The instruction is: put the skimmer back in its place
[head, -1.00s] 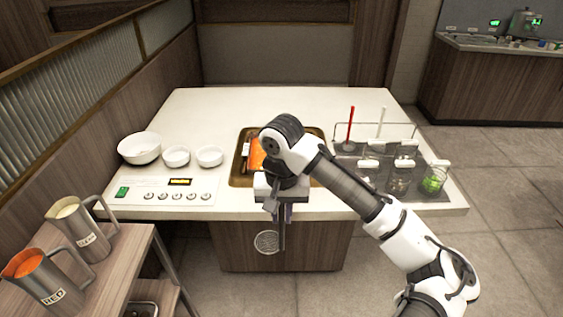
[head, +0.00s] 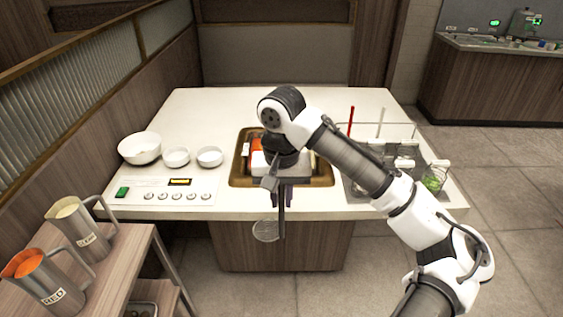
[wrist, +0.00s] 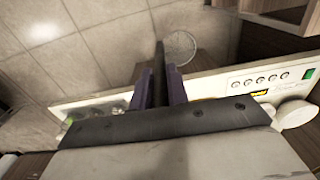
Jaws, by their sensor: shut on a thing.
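My gripper (head: 283,195) is shut on the skimmer's dark handle, at the counter's front edge. The skimmer's round mesh head (head: 265,230) hangs below the fingers, in front of the counter's wooden front. In the wrist view the purple fingers (wrist: 160,88) close around the handle (wrist: 159,58), and the mesh head (wrist: 180,47) shows beyond them, over the floor and a wooden surface. A wire rack (head: 403,124) with a red-handled tool (head: 351,121) and a white-handled tool (head: 380,122) stands at the counter's right; my arm hides part of it.
White bowls (head: 140,148) and a control panel (head: 160,190) are on the left. Jars (head: 436,178) stand at the right. Two metal jugs (head: 80,226) stand on a side table. The counter's back is clear.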

